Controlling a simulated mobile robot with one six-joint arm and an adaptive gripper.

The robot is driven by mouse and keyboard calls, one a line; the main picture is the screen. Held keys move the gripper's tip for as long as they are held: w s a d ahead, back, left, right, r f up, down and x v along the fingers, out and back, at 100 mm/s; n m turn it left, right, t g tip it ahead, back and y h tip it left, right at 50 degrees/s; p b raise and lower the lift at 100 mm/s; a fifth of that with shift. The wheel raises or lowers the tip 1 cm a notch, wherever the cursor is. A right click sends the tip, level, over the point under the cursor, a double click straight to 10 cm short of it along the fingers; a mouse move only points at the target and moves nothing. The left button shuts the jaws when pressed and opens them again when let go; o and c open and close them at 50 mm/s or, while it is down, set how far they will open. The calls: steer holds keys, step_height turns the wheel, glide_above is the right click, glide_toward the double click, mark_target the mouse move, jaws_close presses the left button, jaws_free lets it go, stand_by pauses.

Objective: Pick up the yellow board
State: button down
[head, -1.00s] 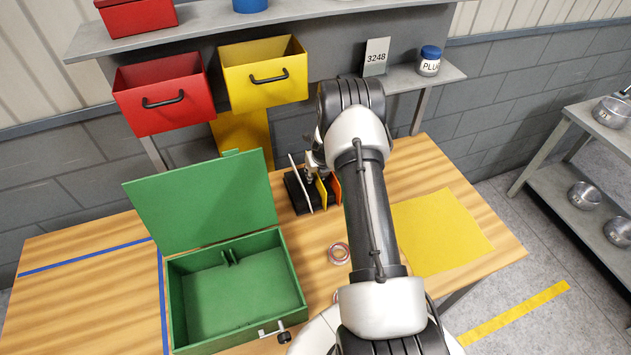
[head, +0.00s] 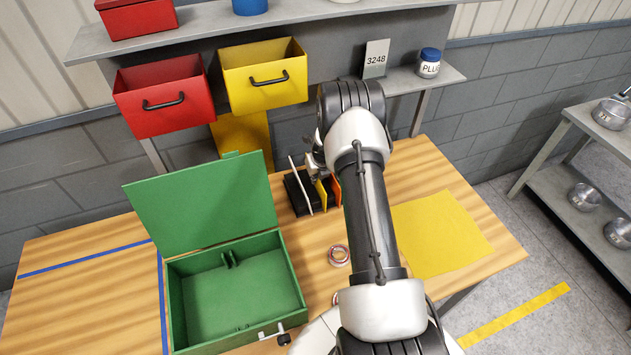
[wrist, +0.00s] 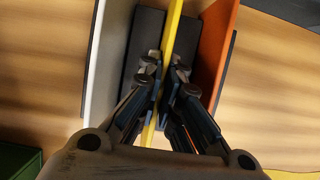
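The yellow board (wrist: 174,28) stands upright on edge in a black rack (head: 297,196), between a white board (wrist: 108,60) on the left and an orange board (wrist: 214,50) on the right. In the head view the yellow board (head: 321,194) shows only in part beside my arm. My gripper (wrist: 167,72) is over the rack with one finger on each side of the yellow board. The fingers look closed against its faces. In the head view my gripper (head: 316,168) is partly hidden by my arm.
An open green box (head: 222,285) with its lid raised stands left of the rack. A tape roll (head: 339,254) and a yellow sheet (head: 440,232) lie on the wooden table. Red (head: 162,97) and yellow (head: 263,78) bins hang behind.

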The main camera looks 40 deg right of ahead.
steer(key=shift+r, duration=0.1)
step_height(320, 180, up, 10)
steer(key=shift+f+p, duration=0.1)
steer(key=shift+p, duration=0.85)
